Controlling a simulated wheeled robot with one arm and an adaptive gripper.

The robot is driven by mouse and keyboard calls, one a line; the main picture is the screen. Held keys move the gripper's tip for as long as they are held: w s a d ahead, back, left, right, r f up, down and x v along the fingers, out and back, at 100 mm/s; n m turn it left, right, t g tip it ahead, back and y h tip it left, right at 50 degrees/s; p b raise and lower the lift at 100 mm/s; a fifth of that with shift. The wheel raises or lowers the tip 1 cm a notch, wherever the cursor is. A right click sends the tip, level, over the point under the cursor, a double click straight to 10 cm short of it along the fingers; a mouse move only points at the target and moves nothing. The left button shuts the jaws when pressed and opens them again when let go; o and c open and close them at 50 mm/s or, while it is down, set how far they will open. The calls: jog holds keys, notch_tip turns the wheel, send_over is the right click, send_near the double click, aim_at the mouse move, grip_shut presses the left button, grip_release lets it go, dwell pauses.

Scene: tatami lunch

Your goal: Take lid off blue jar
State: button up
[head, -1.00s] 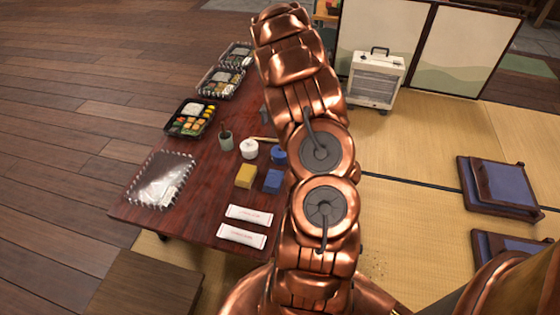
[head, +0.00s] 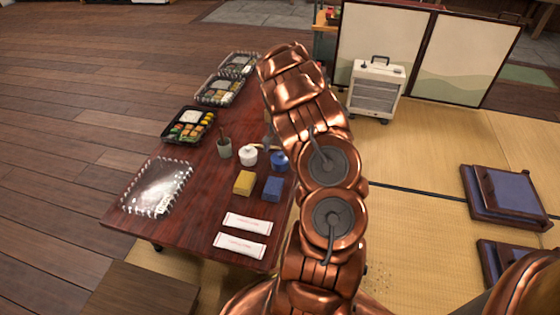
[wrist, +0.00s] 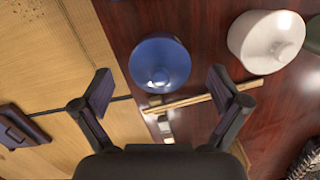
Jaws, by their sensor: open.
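The blue jar (wrist: 159,66) stands on the dark red table, seen from above in the wrist view with its lid on. I cannot tell the height gap.
A white jar (wrist: 265,40) stands close on the right; it also shows in the head view (head: 248,155). Wooden chopsticks (wrist: 190,100) lie just below the blue jar. Bento boxes (head: 189,126) line the table's far side.

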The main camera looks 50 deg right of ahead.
jog(key=shift+f, duration=0.1)
jog(key=c, duration=1.3)
jog(key=shift+s+a+f, duration=0.1)
jog(key=shift+c, duration=0.6)
